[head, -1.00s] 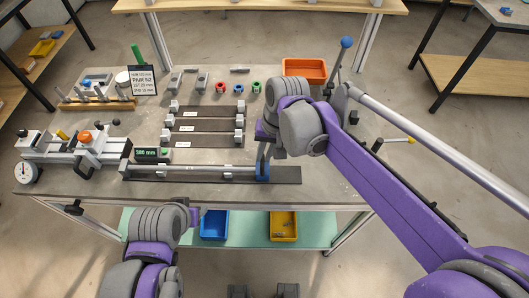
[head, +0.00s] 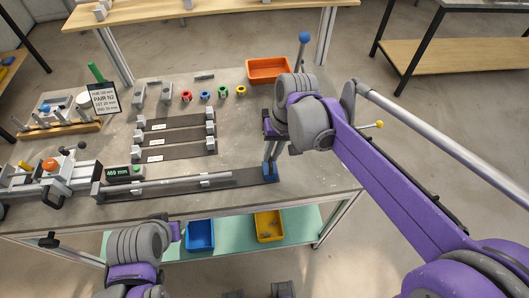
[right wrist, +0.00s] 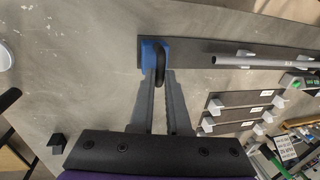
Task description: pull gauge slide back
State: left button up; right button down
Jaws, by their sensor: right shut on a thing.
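The gauge slide is a blue block (head: 270,172) at the right end of a dark rail (head: 243,178) along the bench front. It also shows in the right wrist view (right wrist: 147,50), with a black handle (right wrist: 160,64) on it. My right gripper (head: 272,155) reaches down from above and is shut on this handle, its fingers (right wrist: 163,78) on either side. A grey tube (head: 170,187) lies along the rail, with a gap between its right end and the slide. A green display (head: 124,172) reads about 469 mm. My left gripper (head: 174,231) is low in front of the bench; its fingers are unclear.
Three shorter dark rails (head: 178,137) lie behind the gauge. A clamp fixture (head: 55,180) stands at the left. An orange bin (head: 269,69) and a blue-knobbed lever (head: 304,38) are at the back right. Blue (head: 200,236) and yellow (head: 269,226) bins sit on the shelf below.

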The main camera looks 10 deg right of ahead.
jog(key=c, duration=0.9)
grip_release()
jog(key=shift+r, duration=0.1)
jog(key=r, duration=0.3)
jog(key=d+r, duration=0.1)
jog(key=r, duration=0.3)
jog(key=d+r, duration=0.1)
jog(key=r, duration=0.2)
jog(key=shift+r+p, duration=0.2)
jog(key=shift+p, duration=0.1)
jog(key=s+d+f+t, duration=0.2)
jog(key=s+f, duration=0.2)
jog(key=s+d+f+t+h, duration=0.1)
jog(key=s+d+f, duration=0.1)
jog(key=s+f, duration=0.2)
jog(key=s+d+f+t+h, duration=0.1)
jog(key=s+d+f+t, duration=0.1)
jog(key=s+f, duration=0.3)
jog(key=shift+d+f+t, duration=0.1)
jog(key=shift+f+t, duration=0.2)
jog(key=shift+f, duration=0.35)
